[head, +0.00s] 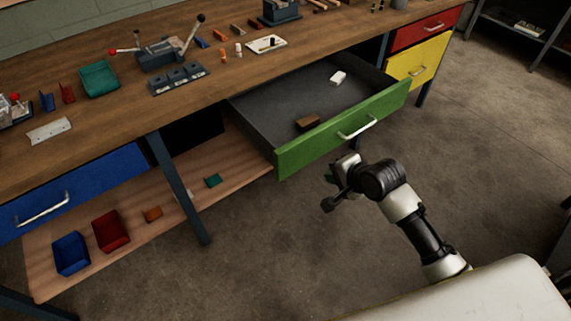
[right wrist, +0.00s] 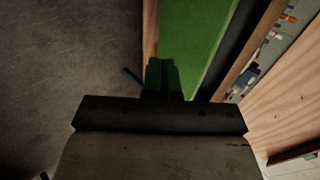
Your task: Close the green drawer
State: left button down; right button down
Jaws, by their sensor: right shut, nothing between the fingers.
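The green drawer (head: 340,133) is pulled well out from under the workbench in the head view, with a silver handle (head: 357,128) on its front. A brown block (head: 308,122) and a white block (head: 338,77) lie inside it. In the right wrist view the green front (right wrist: 192,40) fills the upper middle. My right gripper (head: 333,172) is just in front of and below the drawer front. It also shows in the right wrist view (right wrist: 163,62), its fingers together and empty, overlapping the green front. Whether it touches the front I cannot tell. My left gripper is not in view.
The wooden workbench (head: 125,100) holds tools, trays and small parts. A blue drawer (head: 70,190) is at left, red (head: 425,28) and yellow (head: 419,60) drawers at right. A lower shelf (head: 170,235) carries bins. The floor (head: 480,160) at right is clear.

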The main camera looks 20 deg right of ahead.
jog(key=b, duration=0.2)
send_near(297, 164)
jog(key=x, duration=0.5)
jog(key=shift+f, duration=0.6)
jog(key=shift+w+a, duration=0.2)
jog(key=shift+w, duration=0.35)
